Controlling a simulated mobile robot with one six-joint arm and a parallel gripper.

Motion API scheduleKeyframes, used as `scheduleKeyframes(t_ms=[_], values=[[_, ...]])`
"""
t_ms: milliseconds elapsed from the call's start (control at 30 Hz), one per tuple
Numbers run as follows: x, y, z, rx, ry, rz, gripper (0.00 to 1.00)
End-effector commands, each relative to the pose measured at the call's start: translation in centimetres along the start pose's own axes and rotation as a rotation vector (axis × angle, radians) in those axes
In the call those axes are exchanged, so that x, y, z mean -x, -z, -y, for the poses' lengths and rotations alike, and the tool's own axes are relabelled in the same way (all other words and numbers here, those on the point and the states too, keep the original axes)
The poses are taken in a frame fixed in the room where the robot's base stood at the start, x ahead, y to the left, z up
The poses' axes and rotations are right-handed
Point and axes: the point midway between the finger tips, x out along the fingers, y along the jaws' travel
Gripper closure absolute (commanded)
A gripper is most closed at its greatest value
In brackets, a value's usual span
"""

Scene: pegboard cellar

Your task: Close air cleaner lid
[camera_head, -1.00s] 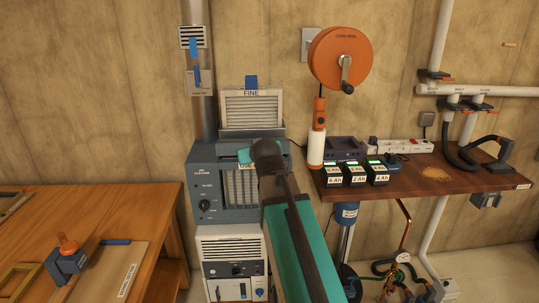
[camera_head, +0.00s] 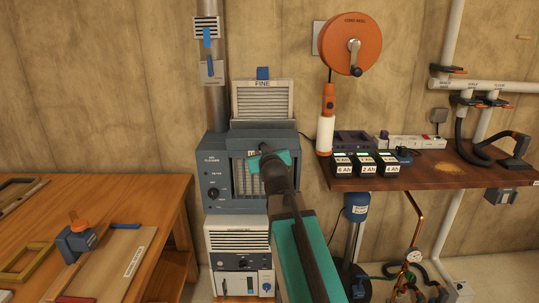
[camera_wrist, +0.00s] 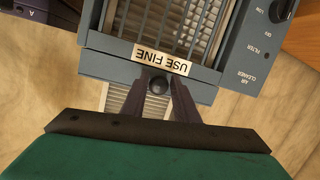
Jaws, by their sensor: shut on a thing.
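The air cleaner (camera_head: 215,172) is a blue-grey box with a dial on its left front and a grille in front. A filter marked FINE (camera_head: 262,101) stands upright at its top, behind a blue-grey ledge. My gripper (camera_wrist: 158,84) is at the cleaner's front, partly hidden by my arm in the head view. In the wrist view, which is upside down, its dark fingers close on a round dark knob (camera_wrist: 158,86) beside the USE FINE label (camera_wrist: 161,58). That label is on a blue-grey frame edge (camera_wrist: 110,62) around the grille. I cannot tell how far the lid stands open.
A wooden bench (camera_head: 170,205) with a clamp stands at the left. A brown shelf (camera_head: 430,178) at the right carries batteries, a power strip and a hose. An orange cord reel (camera_head: 349,45) hangs above. A white-fronted unit (camera_head: 240,240) is below the cleaner.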

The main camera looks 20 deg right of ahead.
Motion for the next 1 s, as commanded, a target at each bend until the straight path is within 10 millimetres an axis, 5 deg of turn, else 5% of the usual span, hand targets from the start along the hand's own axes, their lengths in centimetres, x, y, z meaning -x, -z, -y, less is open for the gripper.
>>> scheduleKeyframes(t_ms=[33,100,367,1000], values=[[-0.2,-1.6,0.6,-0.007,0.010,0.033,1.00],[-0.2,-1.6,0.4,-0.007,0.009,0.033,0.99],[-0.2,-1.2,-0.4,-0.006,-0.001,0.027,0.55],[1.3,-1.1,-0.9,-0.006,-0.007,0.024,0.55]])
